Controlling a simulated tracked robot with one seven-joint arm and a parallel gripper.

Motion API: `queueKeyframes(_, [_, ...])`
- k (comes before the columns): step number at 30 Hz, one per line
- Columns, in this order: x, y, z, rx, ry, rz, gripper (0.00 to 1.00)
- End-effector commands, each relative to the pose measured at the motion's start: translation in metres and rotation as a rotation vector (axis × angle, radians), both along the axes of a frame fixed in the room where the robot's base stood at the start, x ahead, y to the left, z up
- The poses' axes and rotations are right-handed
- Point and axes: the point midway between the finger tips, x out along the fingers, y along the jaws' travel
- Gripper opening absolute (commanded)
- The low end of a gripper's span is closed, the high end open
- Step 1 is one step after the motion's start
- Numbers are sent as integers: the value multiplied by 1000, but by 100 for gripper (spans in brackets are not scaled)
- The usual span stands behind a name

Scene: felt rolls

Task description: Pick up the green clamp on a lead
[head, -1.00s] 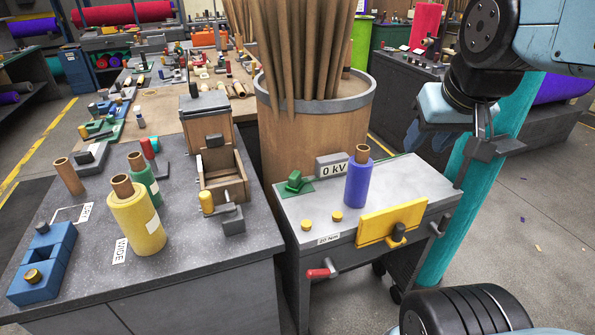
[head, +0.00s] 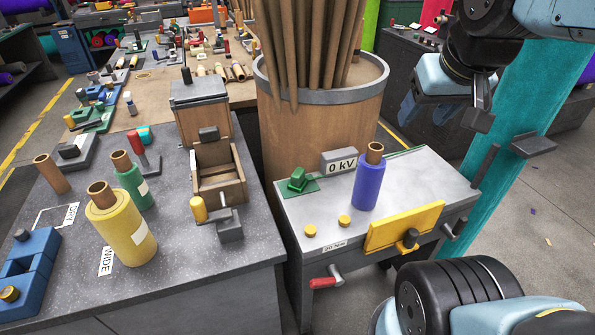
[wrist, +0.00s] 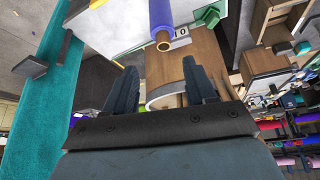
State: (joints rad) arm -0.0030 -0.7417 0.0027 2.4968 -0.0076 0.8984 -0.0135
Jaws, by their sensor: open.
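The green clamp (head: 298,179) sits on a green pad at the back left of the grey cart top (head: 335,218), left of the 0 kV sign. It also shows at the top of the wrist view (wrist: 208,17), beyond the blue roll. My gripper (head: 436,112) is raised behind and to the right of the cart, well apart from the clamp. In the wrist view my gripper (wrist: 158,88) has its two dark fingers spread with nothing held between them. Any lead on the clamp is too small to make out, apart from a thin green line along the cart's back edge.
A blue roll (head: 369,180) stands upright on the cart right of the clamp. A barrel of brown tubes (head: 325,125) stands behind it. Two yellow knobs (head: 327,226) and a yellow plate (head: 404,227) line the front. A teal column (head: 513,150) rises at right.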

Motion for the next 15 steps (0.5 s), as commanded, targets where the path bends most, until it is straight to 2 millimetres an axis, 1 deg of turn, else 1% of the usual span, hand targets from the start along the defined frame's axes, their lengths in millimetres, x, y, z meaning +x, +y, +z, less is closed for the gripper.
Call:
queueKeyframes(1, [4,1,-2,-18,9,23,61])
queueKeyframes(5, [23,7,-8,-118,42,145,73])
queueKeyframes(8, [43,13,-17,-227,81,291,83])
queueKeyframes(11, [66,21,-26,-340,120,456,83])
queueKeyframes(15, [96,36,-43,-488,171,697,83])
